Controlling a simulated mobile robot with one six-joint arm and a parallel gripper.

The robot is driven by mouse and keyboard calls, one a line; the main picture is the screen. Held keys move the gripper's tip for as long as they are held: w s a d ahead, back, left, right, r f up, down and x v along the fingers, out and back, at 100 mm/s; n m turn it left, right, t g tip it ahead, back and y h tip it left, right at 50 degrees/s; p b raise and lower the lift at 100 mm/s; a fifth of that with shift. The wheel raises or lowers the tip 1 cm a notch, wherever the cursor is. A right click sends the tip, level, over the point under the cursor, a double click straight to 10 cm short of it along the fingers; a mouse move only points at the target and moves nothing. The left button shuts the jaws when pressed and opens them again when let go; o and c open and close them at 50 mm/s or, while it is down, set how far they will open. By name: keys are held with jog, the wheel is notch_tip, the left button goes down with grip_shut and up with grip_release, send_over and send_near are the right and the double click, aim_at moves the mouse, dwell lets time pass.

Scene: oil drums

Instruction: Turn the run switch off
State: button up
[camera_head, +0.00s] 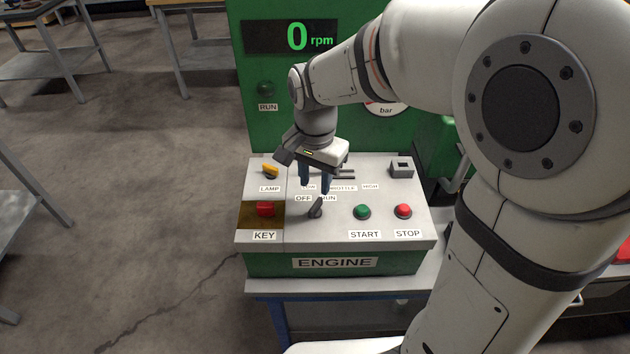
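The run switch (315,210) is a dark lever on the light grey engine panel (335,236). It stands below the OFF and RUN labels, and its upper end leans right, toward RUN. My gripper (316,192) points down at the panel just above and behind the lever. Its two dark blue fingers are apart, with a gap between them, and nothing shows between them.
The green START button (362,211) and red STOP button (403,210) are right of the switch. The red key (265,209) and yellow lamp knob (270,171) are left. The green cabinet behind has a display (291,37) reading 0 rpm and a dark RUN light (265,88).

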aim_at(314, 206)
notch_tip(314, 206, down, 8)
jog(key=shift+a+r, duration=0.1)
dwell(0.4)
grip_shut()
